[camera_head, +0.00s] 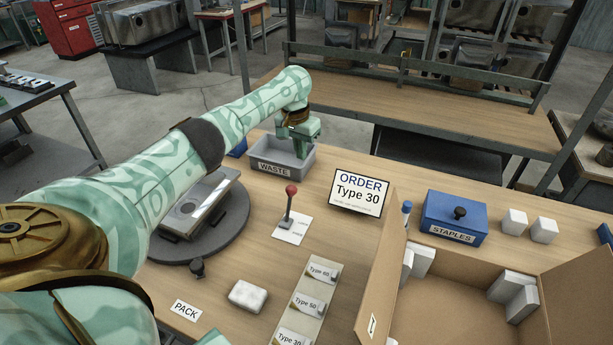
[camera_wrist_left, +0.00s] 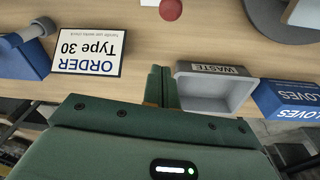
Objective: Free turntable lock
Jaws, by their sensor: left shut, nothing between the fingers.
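The dark grey turntable (camera_head: 240,222) is on the bench in the head view, partly hidden by my left arm. A lever with a red ball (camera_head: 291,190) rises from a white plate (camera_head: 292,230) right of the turntable. The red ball (camera_wrist_left: 170,9) and the turntable's edge (camera_wrist_left: 268,28) also show in the left wrist view. My left gripper (camera_head: 300,137) is shut and empty, by the WASTE bin (camera_head: 268,172), away from the turntable and lever.
An ORDER sign (camera_head: 357,194) reading Type 30 stands right of the lever. A blue STAPLES box (camera_head: 453,220) and an open cardboard box (camera_head: 450,262) are at the right. A white block (camera_head: 248,296) and a Type-label strip (camera_head: 310,300) lie in front.

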